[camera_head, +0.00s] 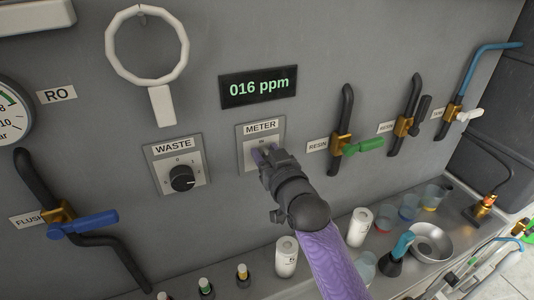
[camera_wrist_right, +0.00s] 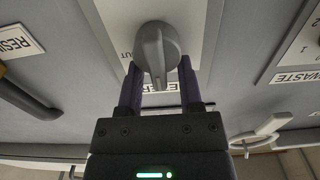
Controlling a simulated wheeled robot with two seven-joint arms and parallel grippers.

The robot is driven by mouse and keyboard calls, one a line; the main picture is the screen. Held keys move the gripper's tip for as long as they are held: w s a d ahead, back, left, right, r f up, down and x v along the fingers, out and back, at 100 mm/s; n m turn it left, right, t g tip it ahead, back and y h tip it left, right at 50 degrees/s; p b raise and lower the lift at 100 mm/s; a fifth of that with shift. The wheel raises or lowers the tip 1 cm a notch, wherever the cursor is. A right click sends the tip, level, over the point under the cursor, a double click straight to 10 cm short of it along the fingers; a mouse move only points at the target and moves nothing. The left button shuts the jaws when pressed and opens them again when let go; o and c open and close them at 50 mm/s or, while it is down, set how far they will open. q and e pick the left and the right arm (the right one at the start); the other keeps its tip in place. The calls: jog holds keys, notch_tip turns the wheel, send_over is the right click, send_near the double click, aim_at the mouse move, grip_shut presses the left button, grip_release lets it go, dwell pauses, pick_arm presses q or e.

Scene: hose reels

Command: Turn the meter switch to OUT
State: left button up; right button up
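The METER plate (camera_head: 243,150) is on the grey wall panel, below the green-lit display. Its grey knob (camera_wrist_right: 157,50) shows in the right wrist view; in the head view my gripper hides it. The letters OUT (camera_wrist_right: 126,57) show beside the knob, at its left in the wrist view. My right gripper (camera_head: 263,154) reaches the plate from below right. In the wrist view its two purple fingers (camera_wrist_right: 160,75) stand apart, one on each side of the knob; I cannot tell whether they touch it. My left gripper is not in view.
The WASTE switch (camera_head: 182,178) is left of the METER plate. A RESIN valve with a green handle (camera_head: 364,146) is to the right. A blue-handled FLUSH valve (camera_head: 84,223) is at the far left. Cups and a metal bowl (camera_head: 431,243) stand on the ledge below.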

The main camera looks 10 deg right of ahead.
jog(key=shift+f, duration=0.1)
jog(key=shift+c, duration=1.1)
grip_shut()
jog(key=shift+f, duration=0.1)
